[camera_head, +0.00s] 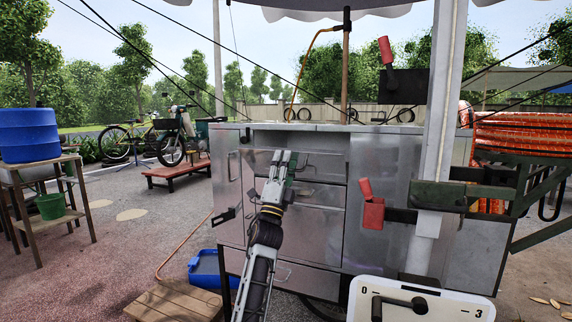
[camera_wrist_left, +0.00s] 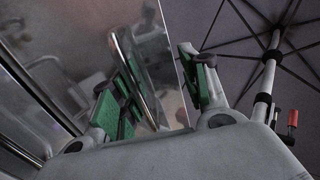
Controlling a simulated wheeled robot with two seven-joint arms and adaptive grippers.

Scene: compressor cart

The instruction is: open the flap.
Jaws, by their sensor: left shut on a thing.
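The steel cart (camera_head: 385,165) stands ahead in the head view. Its flap (camera_head: 318,166) appears to be the upper front panel below a recess under the worktop. My left gripper (camera_head: 284,158) reaches up from below to this panel. In the left wrist view, the green-padded fingers of the left gripper (camera_wrist_left: 160,98) stand either side of a shiny metal plate and a bright bar (camera_wrist_left: 138,75), seemingly the flap's handle. The gripper is shut on it. The exact contact is partly hidden by the fingers. My right gripper is not in view.
Drawers (camera_head: 308,222) lie below the panel. A red-handled lever (camera_head: 371,206) and the umbrella pole (camera_head: 436,130) stand to the right. A white dial board (camera_head: 440,303) is at the front right. A blue crate (camera_head: 207,268) and wooden pallet (camera_head: 172,303) lie on the ground left.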

